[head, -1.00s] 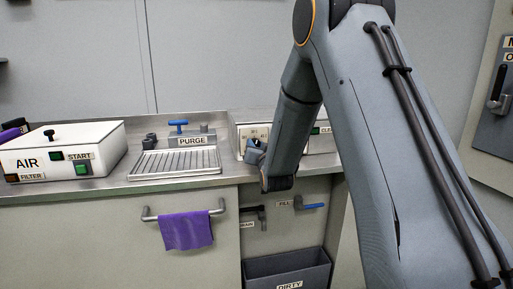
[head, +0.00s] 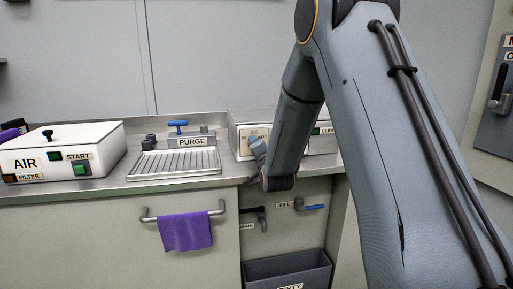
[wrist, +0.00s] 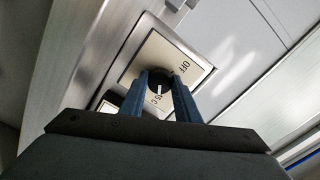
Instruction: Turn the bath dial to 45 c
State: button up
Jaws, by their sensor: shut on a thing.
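The bath dial (wrist: 158,79) is a round black knob with a white pointer line, on a pale plate (wrist: 186,57) marked OFF and 45 C. In the wrist view the white line points toward the 45 C mark, which sits partly between my fingers. My gripper (wrist: 161,86) has its two blue fingers on either side of the knob and is shut on it. In the head view my gripper (head: 257,146) is at the front of the bath box (head: 236,133), where the fingers and arm hide the knob.
The PURGE tray (head: 175,166) with a blue-handled valve (head: 178,124) stands to the left. The white AIR box (head: 65,150) is farther left. A purple cloth (head: 186,233) hangs on a rail below. A dirty bin (head: 288,272) and the FILL lever (head: 312,207) are under the counter.

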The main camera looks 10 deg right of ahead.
jog(key=shift+m, duration=0.3)
jog(key=o, duration=1)
jog(key=shift+o, duration=0.2)
jog(key=shift+s, duration=0.1)
jog(key=s, duration=0.7)
jog(key=shift+s, duration=0.3)
